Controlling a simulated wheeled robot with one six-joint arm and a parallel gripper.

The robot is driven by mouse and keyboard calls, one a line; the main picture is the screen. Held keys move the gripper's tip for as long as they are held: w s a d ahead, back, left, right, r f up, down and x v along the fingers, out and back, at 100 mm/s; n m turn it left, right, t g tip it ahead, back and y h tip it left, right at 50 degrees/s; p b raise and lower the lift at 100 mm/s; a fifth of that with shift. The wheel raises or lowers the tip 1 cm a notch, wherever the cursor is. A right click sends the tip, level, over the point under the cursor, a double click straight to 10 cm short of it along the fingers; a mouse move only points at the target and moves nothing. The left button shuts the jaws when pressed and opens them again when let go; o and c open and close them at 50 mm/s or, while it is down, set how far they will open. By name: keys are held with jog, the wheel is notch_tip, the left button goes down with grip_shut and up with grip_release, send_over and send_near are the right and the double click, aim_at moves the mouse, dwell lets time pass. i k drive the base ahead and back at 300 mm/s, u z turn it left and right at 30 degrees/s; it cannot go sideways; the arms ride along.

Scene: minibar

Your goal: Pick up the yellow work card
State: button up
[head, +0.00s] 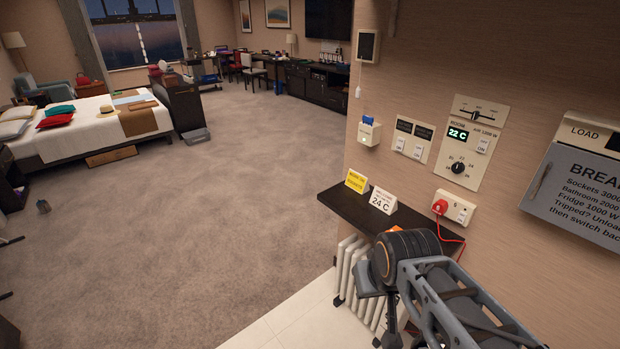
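The yellow work card (356,181) stands propped up on a narrow dark shelf (345,208) against the wall, near the shelf's left end. Its small print is hard to read. A white card (383,200) reading "24 C" stands just to its right, close beside it. My arm reaches in at the lower right, in front of the right part of the shelf and apart from the yellow card.
A white radiator (350,270) is below the shelf. A socket with a red plug (440,207) and red cable sits right of the cards. Wall switches, a thermostat panel (468,140) and a grey breaker box (580,185) are above and right. Open carpet (230,220) lies left.

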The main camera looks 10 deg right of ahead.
aim_at(358, 181)
jog(key=u, duration=0.85)
jog(key=i, duration=2.2)
jog(key=z, duration=1)
jog(key=i, duration=0.8)
jog(key=z, duration=0.55)
jog(key=i, duration=0.45)
